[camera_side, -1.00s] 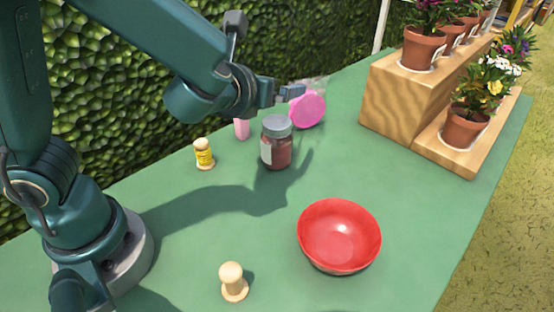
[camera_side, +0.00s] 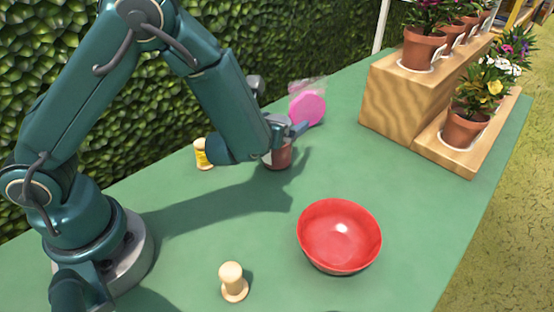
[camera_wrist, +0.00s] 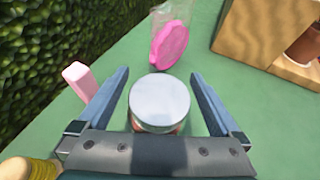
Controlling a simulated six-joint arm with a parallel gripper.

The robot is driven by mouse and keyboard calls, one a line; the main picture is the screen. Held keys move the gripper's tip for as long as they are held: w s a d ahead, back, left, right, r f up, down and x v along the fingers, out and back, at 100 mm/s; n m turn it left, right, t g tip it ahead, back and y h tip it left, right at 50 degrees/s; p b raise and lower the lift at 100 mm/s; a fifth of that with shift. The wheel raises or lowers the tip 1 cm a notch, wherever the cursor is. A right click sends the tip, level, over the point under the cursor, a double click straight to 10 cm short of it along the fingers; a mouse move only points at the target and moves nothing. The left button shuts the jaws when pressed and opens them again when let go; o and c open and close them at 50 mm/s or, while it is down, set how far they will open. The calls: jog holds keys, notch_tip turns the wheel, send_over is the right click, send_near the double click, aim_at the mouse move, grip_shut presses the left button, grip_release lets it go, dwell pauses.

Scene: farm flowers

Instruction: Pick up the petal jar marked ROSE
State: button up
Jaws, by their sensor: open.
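The petal jar (camera_side: 281,158) is a dark reddish jar with a grey lid, upright on the green table. In the side view my arm hides its top and left part, and the label's writing cannot be read. In the wrist view its round lid (camera_wrist: 159,102) sits between my two fingers. My gripper (camera_wrist: 160,88) is open, with one finger on each side of the jar and a gap to the lid on both sides. It also shows in the side view (camera_side: 289,130) at the jar's top.
A pink disc (camera_side: 307,108) stands behind the jar, with a pink block (camera_wrist: 80,80) to the left. A wooden stand (camera_side: 393,102) with potted flowers is at right.

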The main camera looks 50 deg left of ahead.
jog(key=shift+w+a+f, duration=0.1)
jog(key=shift+w, duration=0.15)
grip_shut()
